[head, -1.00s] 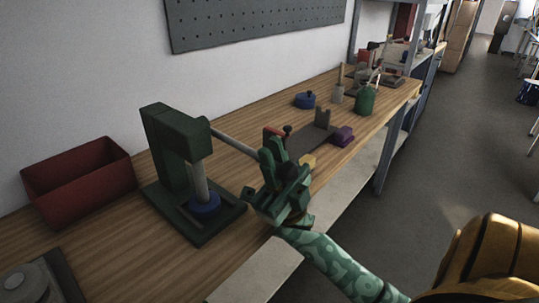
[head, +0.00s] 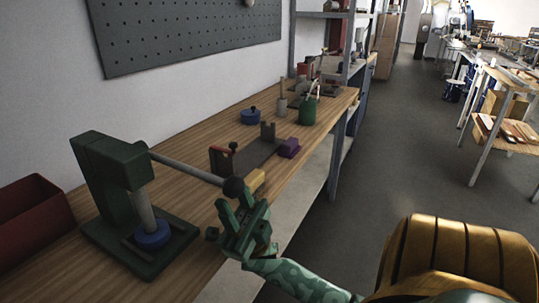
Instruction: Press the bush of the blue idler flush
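A dark green press (head: 112,175) stands at the left of the bench in the head view. The blue idler (head: 152,237) lies on its base, under the grey ram (head: 143,207). The ram's lower end meets the idler in the picture; the bush is hidden or too small to make out. The press's grey lever (head: 188,168) slopes down to the right and ends in a black ball knob (head: 234,187). My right gripper (head: 240,206) is just below the knob, fingers pointing up and apart. I cannot tell whether it touches the knob. My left gripper is not in view.
A red bin (head: 32,222) stands left of the press. Right of the lever are a grey fixture (head: 258,150), a yellow block (head: 252,180) and a purple block (head: 289,148). Farther back are a blue round piece (head: 250,117) and a green container (head: 308,112). The bench's front edge runs beside my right gripper.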

